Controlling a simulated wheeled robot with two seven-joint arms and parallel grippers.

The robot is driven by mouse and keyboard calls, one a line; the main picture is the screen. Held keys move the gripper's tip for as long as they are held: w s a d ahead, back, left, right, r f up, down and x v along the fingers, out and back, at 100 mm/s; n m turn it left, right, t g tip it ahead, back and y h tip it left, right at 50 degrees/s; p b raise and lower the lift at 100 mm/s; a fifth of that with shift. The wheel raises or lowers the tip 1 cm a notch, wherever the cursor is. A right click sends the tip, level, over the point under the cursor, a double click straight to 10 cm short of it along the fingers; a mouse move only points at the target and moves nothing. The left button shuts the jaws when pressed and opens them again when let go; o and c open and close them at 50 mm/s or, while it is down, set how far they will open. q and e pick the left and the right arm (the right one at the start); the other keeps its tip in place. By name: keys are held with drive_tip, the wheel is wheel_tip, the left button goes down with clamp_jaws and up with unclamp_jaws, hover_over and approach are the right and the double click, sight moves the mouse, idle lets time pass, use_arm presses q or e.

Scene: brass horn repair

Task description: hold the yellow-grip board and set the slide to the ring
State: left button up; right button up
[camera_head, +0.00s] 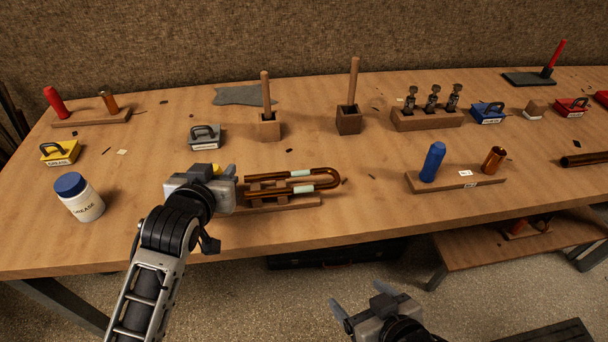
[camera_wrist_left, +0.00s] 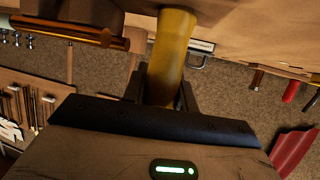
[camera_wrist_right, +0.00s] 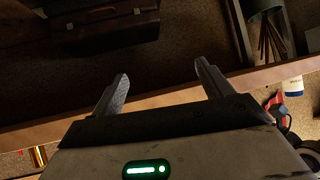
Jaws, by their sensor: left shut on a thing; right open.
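The wooden slide board (camera_head: 312,204) lies near the table's front edge. A copper U-shaped slide (camera_head: 332,178) rests along it, its bend to the right. A pale band sits on each tube; I cannot make out a separate ring. My left gripper (camera_head: 226,178) is at the board's left end, shut on the yellow grip, which shows in the left wrist view (camera_wrist_left: 176,48). The gripper hides most of the grip and the tubes' left ends in the head view. My right gripper (camera_head: 362,296) is open and empty, in front of the table; its fingers show apart in the right wrist view (camera_wrist_right: 161,76).
A white jar with a blue lid (camera_head: 80,197) stands left of my left arm. A grey handled block (camera_head: 205,136) and two wooden blocks with upright rods stand behind. A board with a blue cylinder (camera_head: 432,162) lies to the right. The table between is clear.

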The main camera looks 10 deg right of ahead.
sight(338, 180)
drive_tip(key=shift+w+r, duration=0.3)
drive_tip(key=c, duration=0.7)
drive_tip(key=w+d+r+m+t, duration=0.1)
drive_tip(key=w+r+m, duration=0.1)
drive_tip(key=r+m, duration=0.1)
drive_tip(key=w+r+m+t+y, duration=0.1)
drive_tip(key=w+r+m, duration=0.2)
drive_tip(key=r, duration=0.2)
drive_tip(key=w+d+r+m+t, duration=0.1)
drive_tip(key=w+r+m+t, duration=0.1)
drive_tip(key=r+m, duration=0.1)
drive_tip(key=shift+w+d+r+m+y, duration=0.15)
drive_tip(key=shift+d+r+m+y, duration=0.25)
drive_tip(key=shift+r, duration=0.25)
drive_tip(key=shift+c, duration=1.3)
drive_tip(key=shift+m, duration=0.3)
drive_tip(key=x, duration=0.8)
drive_tip(key=r+x, duration=0.1)
drive_tip(key=x, duration=0.3)
drive_tip(key=shift+w, duration=0.15)
